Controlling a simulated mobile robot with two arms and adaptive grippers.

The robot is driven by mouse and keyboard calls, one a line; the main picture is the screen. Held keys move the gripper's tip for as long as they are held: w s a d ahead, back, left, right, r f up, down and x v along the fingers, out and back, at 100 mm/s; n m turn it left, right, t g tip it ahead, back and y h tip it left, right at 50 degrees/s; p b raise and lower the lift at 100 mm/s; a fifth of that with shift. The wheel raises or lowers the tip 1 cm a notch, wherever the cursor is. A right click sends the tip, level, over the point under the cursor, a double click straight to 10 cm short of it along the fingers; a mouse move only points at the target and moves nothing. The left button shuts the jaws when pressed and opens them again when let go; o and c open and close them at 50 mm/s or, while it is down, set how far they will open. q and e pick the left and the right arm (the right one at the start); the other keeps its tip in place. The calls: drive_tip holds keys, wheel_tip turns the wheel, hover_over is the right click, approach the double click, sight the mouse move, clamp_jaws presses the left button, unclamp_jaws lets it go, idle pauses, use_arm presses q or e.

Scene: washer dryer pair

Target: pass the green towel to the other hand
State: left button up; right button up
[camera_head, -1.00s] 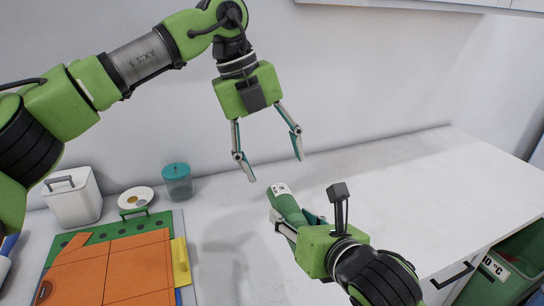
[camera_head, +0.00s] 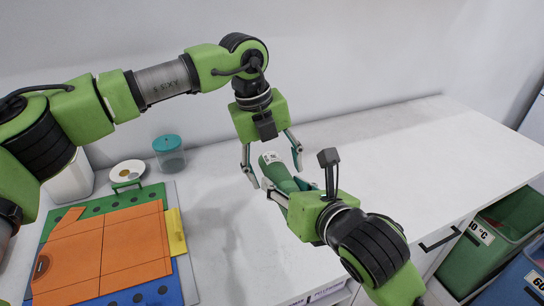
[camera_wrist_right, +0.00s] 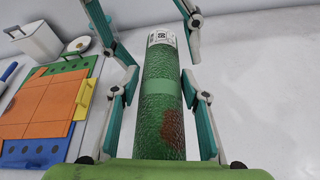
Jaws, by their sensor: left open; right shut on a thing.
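The green towel (camera_head: 275,168) is a rolled cylinder with a white printed label at its far end. A red-brown stain shows on it in the right wrist view (camera_wrist_right: 165,110). My right gripper (camera_head: 289,192) is shut on the towel's near part and holds it above the white counter. My left gripper (camera_head: 276,176) points down from above, open, with one finger on each side of the towel's labelled end. Its fingers also show at the top of the right wrist view, with gaps beside the towel.
An orange folded cloth (camera_head: 105,255) lies on a colourful board (camera_head: 100,206) at the left. A teal-lidded jar (camera_head: 169,157), a white plate (camera_head: 127,171) and a white canister (camera_head: 70,182) stand behind it. Green (camera_head: 475,255) and blue bins (camera_head: 515,285) stand at lower right. The counter's right side is clear.

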use_arm(q)
drive_tip(key=shift+f, duration=0.15)
drive_tip(key=c, duration=1.4)
use_arm(e)
drive_tip(key=o, duration=1.4)
drive_tip(key=shift+r, duration=0.1)
